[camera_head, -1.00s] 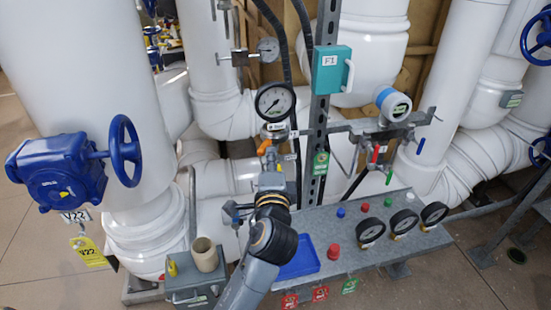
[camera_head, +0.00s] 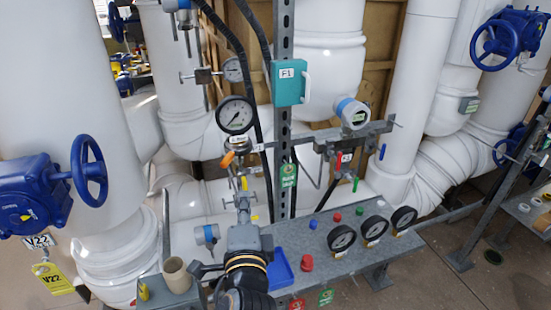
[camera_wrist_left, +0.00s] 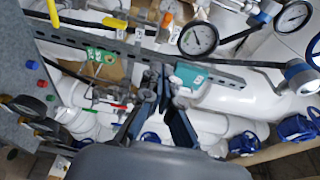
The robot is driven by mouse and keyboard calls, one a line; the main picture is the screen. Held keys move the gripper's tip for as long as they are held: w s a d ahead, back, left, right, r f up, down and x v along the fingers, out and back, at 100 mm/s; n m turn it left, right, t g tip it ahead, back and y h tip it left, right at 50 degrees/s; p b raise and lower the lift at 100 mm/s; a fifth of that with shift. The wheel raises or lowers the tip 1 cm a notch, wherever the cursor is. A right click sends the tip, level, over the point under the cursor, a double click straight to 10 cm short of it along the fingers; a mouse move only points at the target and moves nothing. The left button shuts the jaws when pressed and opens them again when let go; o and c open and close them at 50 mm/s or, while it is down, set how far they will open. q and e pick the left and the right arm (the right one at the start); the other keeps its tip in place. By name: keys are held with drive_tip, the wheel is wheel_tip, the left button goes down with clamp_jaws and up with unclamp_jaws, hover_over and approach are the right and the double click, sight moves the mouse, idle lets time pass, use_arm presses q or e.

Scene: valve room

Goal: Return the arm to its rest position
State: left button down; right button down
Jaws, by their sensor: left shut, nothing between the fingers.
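My left arm comes in at the bottom centre of the head view, with a dark wrist and a copper-coloured ring. My left gripper (camera_head: 243,214) points away from the head camera, toward the pipework below the round gauge (camera_head: 235,115). Its fingers are foreshortened and hard to separate from the fittings behind. In the left wrist view the dark fingers (camera_wrist_left: 164,92) are together and hold nothing. The gauge also shows in that view (camera_wrist_left: 198,39), beyond the fingertips. My right gripper is in neither view.
A grey bench (camera_head: 345,262) with red and blue buttons, dark gauges and a blue tray (camera_head: 280,268) lies right of my arm. A beige cup (camera_head: 177,274) stands left. A teal box (camera_head: 290,82) hangs on the post. A blue handwheel valve (camera_head: 88,170) is far left.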

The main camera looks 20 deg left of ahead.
use_arm(q)
drive_tip(key=s+a+f+n+g+h, duration=0.1)
drive_tip(key=s+a+f+n+g, duration=0.15)
drive_tip(key=f, duration=0.55)
drive_tip(key=s+a+f+n+g+h, duration=0.1)
drive_tip(key=s+f+n+g+h, duration=0.2)
drive_tip(key=f, duration=0.5)
drive_tip(key=s+f+n+g+h, duration=0.1)
drive_tip(key=s+f+n+g, duration=0.25)
drive_tip(key=s+f, duration=0.35)
drive_tip(key=s+f+n+g+h, duration=0.1)
drive_tip(key=s+f+n+g, duration=0.25)
drive_tip(key=s, duration=0.55)
wheel_tip(320, 180, down, 27)
drive_tip(key=s+d+g, duration=0.1)
drive_tip(key=s+g, duration=0.1)
drive_tip(key=s+a+f+m+g, duration=0.1)
drive_tip(key=s+a+f, duration=0.2)
drive_tip(key=s+f, duration=1.3)
drive_tip(key=shift+s, duration=0.4)
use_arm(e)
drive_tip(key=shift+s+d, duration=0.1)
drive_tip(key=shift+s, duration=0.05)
